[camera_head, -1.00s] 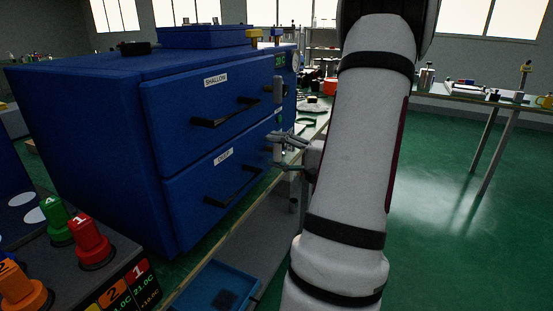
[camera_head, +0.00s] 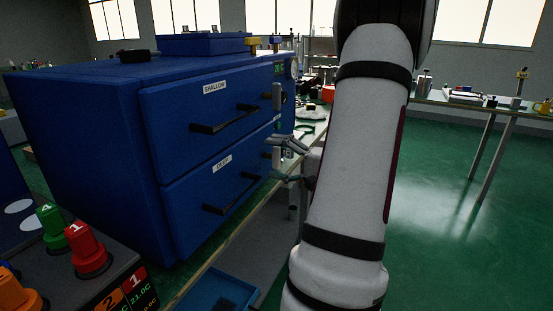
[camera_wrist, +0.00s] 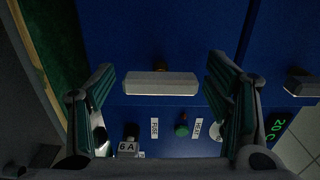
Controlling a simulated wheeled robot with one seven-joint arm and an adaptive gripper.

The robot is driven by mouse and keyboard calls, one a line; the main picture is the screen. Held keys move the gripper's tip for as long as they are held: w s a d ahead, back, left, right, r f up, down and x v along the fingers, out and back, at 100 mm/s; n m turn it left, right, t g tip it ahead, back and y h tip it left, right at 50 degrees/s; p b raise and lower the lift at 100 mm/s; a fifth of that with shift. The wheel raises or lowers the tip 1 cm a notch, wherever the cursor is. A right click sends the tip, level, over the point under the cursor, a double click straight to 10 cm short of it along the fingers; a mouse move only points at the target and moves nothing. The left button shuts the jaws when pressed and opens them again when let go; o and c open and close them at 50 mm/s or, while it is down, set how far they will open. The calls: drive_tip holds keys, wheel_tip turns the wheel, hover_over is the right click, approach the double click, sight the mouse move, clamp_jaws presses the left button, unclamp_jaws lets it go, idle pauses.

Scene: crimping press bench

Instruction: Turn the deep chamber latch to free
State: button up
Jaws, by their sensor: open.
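The blue cabinet has an upper door marked SHALLOW (camera_head: 214,87) and a lower door marked DEEP (camera_head: 222,163). The deep chamber latch (camera_wrist: 161,83) is a pale grey bar on a brass-coloured pivot. In the wrist view it lies crosswise between my open fingers, with gaps on both sides. In the head view the latch (camera_head: 276,157) stands upright at the right edge of the lower door, partly hidden by my gripper (camera_head: 279,160). My gripper is open and empty around the latch. The shallow latch (camera_head: 277,96) stands upright above; its end (camera_wrist: 302,85) shows in the wrist view.
Dark bar handles (camera_head: 226,118) stick out from both doors. The wrist view shows a panel with FUSE and HEAT labels, a green knob (camera_wrist: 182,129) and a 20 C display (camera_wrist: 278,126). A console with coloured knobs (camera_head: 86,251) stands at front left. The floor at right is clear.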

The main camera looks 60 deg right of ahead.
drive_tip(key=s+d, duration=0.1)
drive_tip(key=s, duration=1.1)
